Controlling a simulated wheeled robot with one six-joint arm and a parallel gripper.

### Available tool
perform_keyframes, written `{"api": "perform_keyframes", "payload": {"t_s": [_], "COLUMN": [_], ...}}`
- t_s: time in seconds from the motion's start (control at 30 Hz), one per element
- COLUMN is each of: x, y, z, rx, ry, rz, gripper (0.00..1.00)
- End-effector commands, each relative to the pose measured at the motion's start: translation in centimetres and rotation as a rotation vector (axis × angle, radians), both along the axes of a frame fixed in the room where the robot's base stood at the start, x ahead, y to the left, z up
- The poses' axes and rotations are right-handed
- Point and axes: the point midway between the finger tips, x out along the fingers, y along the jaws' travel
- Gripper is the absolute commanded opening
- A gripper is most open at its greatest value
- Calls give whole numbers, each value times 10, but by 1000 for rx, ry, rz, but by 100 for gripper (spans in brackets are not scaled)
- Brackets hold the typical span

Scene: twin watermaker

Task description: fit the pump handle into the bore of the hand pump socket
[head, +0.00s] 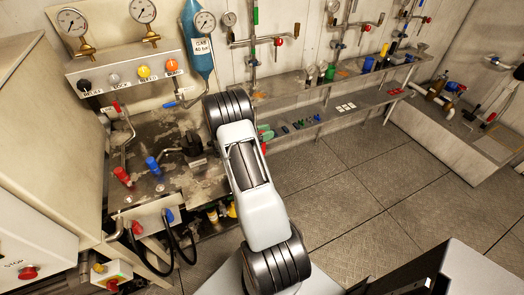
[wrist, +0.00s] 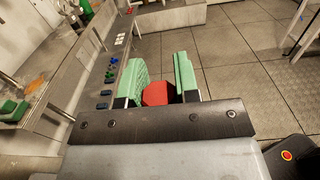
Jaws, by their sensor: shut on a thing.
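My gripper (wrist: 160,78) is shut, its two green pads on either side of a red block-like end, which I take to be the pump handle (wrist: 157,94). Only this red end shows between the pads; the rest of it is hidden. In the head view my arm covers most of the gripper, and a bit of green pad and red shows just right of the arm. A dark metal fitting (head: 193,147) on the stained workbench, left of my arm, may be the hand pump socket. Its bore cannot be made out. The held piece is apart from that fitting.
Red (head: 122,176) and blue (head: 153,165) valve handles stand up from the workbench (head: 135,135). Gauges and knobs line the panel (head: 130,72) behind. A blue cylinder (head: 196,45) stands beside it. A long wall shelf (head: 345,105) holds small parts. Floor at right is clear.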

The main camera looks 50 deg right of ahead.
Motion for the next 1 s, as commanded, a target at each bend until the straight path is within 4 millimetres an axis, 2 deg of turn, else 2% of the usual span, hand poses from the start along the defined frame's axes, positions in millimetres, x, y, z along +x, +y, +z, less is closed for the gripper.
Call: {"api": "perform_keyframes", "payload": {"t_s": [0.27,0.47,0.67,1.0], "x": [0,0,0,0], "y": [0,0,0,0], "z": [3,20,53,119], "rx": [-2,-2,-3,-4], "ry": [-1,-3,-5,-6], "rz": [0,0,0,0], "gripper": [0,0,0,0]}}
